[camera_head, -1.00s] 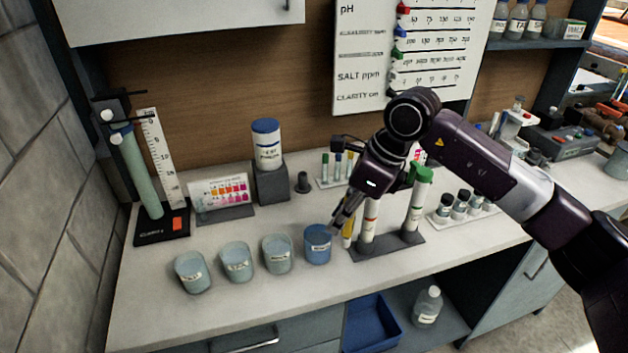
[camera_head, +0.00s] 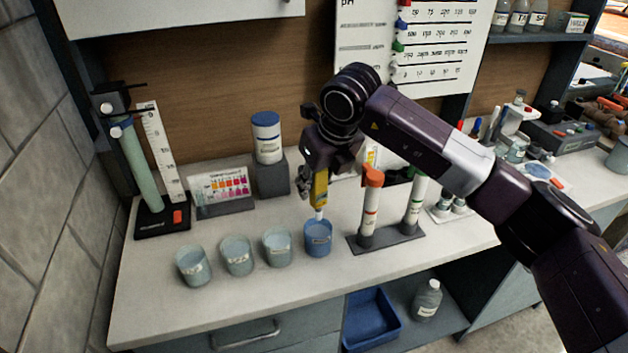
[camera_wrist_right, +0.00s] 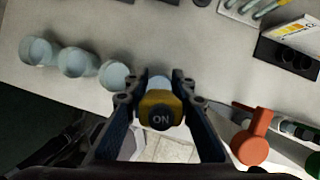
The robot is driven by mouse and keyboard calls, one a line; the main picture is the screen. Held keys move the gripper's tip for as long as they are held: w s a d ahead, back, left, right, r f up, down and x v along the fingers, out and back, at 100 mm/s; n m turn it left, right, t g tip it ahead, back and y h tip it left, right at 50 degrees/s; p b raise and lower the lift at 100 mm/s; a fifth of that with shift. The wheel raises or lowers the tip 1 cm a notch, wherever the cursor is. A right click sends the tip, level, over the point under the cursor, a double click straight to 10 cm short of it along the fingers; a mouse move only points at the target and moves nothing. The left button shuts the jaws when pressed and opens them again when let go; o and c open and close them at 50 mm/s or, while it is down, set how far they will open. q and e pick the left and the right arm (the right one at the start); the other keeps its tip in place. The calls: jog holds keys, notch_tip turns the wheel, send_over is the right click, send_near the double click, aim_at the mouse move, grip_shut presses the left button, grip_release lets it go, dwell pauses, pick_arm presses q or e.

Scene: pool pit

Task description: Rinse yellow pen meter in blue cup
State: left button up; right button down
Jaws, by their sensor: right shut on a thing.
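My right gripper (camera_head: 320,178) is shut on the yellow pen meter (camera_head: 320,190) and holds it upright above the blue cup (camera_head: 318,239). The pen's pale lower tip is at the cup's mouth; I cannot tell how far inside it reaches. In the right wrist view the fingers (camera_wrist_right: 160,105) flank the yellow pen meter (camera_wrist_right: 160,110), whose dark top reads "ON". The blue cup is mostly hidden behind the pen there. My left gripper is not in view.
Several pale cups (camera_head: 277,247) stand in a row left of the blue cup. A stand with an orange-capped tube (camera_head: 371,200) and another tube is close on the right. A bottle on a grey block (camera_head: 271,178) stands behind. The counter front is clear.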

jog(key=shift+f, duration=0.9)
jog(key=shift+f+b, duration=2.55)
jog(key=shift+f, duration=0.2)
jog(key=shift+w+b, duration=0.1)
jog(key=shift+b, duration=0.2)
jog(key=shift+f, duration=0.1)
